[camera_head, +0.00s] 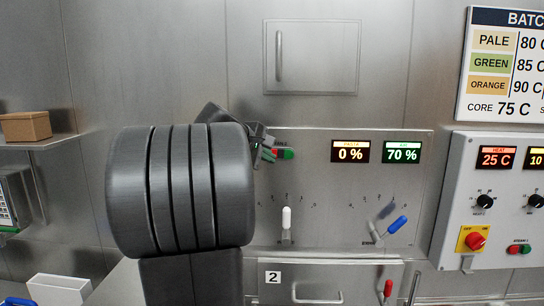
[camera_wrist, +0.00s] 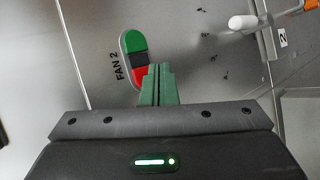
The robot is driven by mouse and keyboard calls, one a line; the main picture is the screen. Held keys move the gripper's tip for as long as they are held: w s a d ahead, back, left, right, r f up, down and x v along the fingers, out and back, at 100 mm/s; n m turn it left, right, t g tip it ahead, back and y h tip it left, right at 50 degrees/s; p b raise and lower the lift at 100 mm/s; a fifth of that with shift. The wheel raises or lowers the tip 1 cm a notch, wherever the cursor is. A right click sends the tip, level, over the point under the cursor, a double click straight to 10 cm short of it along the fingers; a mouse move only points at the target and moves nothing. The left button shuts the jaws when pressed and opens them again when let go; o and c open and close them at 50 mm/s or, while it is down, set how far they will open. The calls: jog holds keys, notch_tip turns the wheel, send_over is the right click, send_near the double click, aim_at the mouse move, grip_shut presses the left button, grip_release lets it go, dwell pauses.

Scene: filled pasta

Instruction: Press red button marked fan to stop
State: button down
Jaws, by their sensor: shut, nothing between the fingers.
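The fan button plate, marked FAN 2 in the wrist view (camera_wrist: 132,55), has a green button (camera_wrist: 135,41) at one end and a red button (camera_wrist: 140,75) at the other, with a dark part between. In the head view the red button (camera_head: 275,154) and green button (camera_head: 288,153) sit on the steel panel. My gripper (camera_wrist: 158,70) is shut and empty, its green fingertips right beside the red button and partly covering it. In the head view my gripper (camera_head: 268,154) is just left of the buttons. I cannot tell whether the tips touch.
The steel panel (camera_head: 320,190) also bears displays reading 0 % (camera_head: 350,151) and 70 % (camera_head: 402,151), a white-handled lever (camera_head: 286,218) and a blue-handled lever (camera_head: 397,225). A red-handled lever (camera_head: 388,288) is lower. A control box (camera_head: 455,190) stands at right.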

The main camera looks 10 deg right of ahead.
jog(key=s, duration=0.2)
jog(key=s+a+b, duration=0.1)
jog(key=s, duration=0.1)
jog(key=shift+s+a, duration=0.15)
jog(key=shift+s, duration=0.05)
jog(key=shift+w, duration=0.1)
dwell(0.5)
jog(key=shift+s+a+b, duration=0.25)
jog(key=shift+s+b, duration=0.3)
jog(key=shift+s, duration=0.5)
jog(key=shift+s+a+b, duration=0.25)
jog(key=shift+s+b, duration=0.25)
jog(key=shift+s, duration=0.5)
